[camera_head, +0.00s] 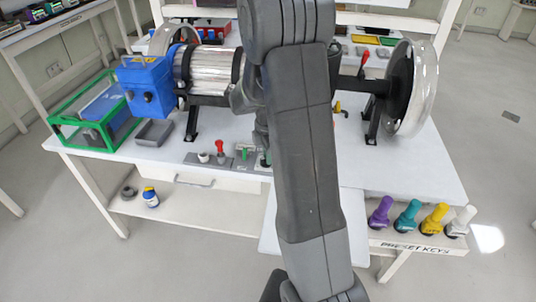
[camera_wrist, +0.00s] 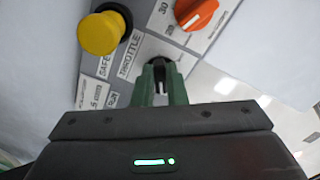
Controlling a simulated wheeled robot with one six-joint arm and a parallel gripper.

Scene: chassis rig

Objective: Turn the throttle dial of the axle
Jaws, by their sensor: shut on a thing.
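The axle assembly lies across the white table in the head view, with a silver drum (camera_head: 210,70) at left and a large clear-rimmed wheel (camera_head: 412,88) at right. My arm covers its middle. In the wrist view, my gripper (camera_wrist: 160,88) has its green fingers closed around a small dark knob (camera_wrist: 159,68) with a pale mark. The knob sits beside a label reading THROTTLE, on a grey and white panel (camera_wrist: 140,52). Most of the knob is hidden between the fingers.
A yellow knob (camera_wrist: 98,33) and an orange dial (camera_wrist: 197,12) stand close by on the panel. A blue box (camera_head: 147,85) and a green-framed case (camera_head: 95,115) are at left. Several coloured preset keys (camera_head: 407,215) stand at lower right.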

